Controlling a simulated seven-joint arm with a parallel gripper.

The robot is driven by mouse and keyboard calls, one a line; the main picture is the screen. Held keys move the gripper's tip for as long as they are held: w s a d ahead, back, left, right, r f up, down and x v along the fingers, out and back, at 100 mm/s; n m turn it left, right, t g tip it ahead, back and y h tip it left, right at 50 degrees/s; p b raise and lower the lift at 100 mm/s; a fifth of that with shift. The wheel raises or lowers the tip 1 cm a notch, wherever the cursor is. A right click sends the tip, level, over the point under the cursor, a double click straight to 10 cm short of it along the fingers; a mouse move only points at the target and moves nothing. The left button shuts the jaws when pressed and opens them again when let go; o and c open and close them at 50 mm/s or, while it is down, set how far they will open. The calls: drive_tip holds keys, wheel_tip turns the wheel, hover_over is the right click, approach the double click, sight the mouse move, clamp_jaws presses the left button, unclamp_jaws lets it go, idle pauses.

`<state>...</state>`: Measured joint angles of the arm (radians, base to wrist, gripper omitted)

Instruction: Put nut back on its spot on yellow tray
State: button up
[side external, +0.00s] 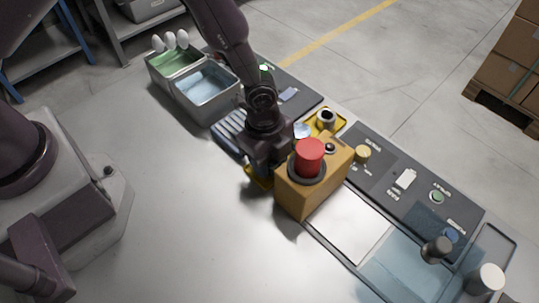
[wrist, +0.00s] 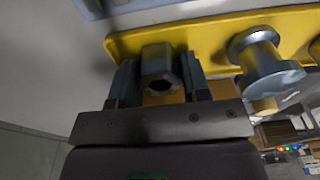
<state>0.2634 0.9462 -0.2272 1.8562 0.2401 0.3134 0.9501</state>
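The yellow tray (wrist: 212,38) spans the top of the wrist view; in the side view its far end (side external: 340,122) shows beside my arm, the rest mostly hidden. The grey hexagonal nut (wrist: 160,68), with a dark hole, is between the two fingers of my gripper (wrist: 160,82). The fingers lie close against both sides of it, and my gripper looks shut on it. The nut is in front of the tray surface; I cannot tell whether it touches. In the side view my gripper (side external: 262,170) is low over the tray's near part, and the nut is hidden.
A flanged metal spool (wrist: 262,62) stands on the tray right of the nut. A yellow box with a red button (side external: 310,160) stands close beside my gripper. Grey bins (side external: 207,112) lie behind to the left. The table's near left (side external: 180,220) is clear.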

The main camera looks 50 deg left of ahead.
drive_tip(key=o, duration=0.5)
wheel_tip(320, 180, up, 13)
drive_tip(key=a, duration=0.2)
drive_tip(key=s+a+r+n+t, duration=0.2)
drive_tip(key=s+a+r+n, duration=0.3)
drive_tip(key=r+n, duration=0.1)
drive_tip(key=s+a+r+n+t+y, duration=0.1)
drive_tip(key=s+a+r+n, duration=0.4)
drive_tip(key=r, duration=0.3)
drive_tip(key=s+a+r+n+t, duration=0.2)
drive_tip(key=s+a+r+n, duration=0.3)
drive_tip(key=a+r+n, duration=0.2)
drive_tip(key=shift+s+r+t, duration=0.1)
drive_tip(key=shift+r+t, duration=0.15)
drive_tip(key=shift+t, duration=0.05)
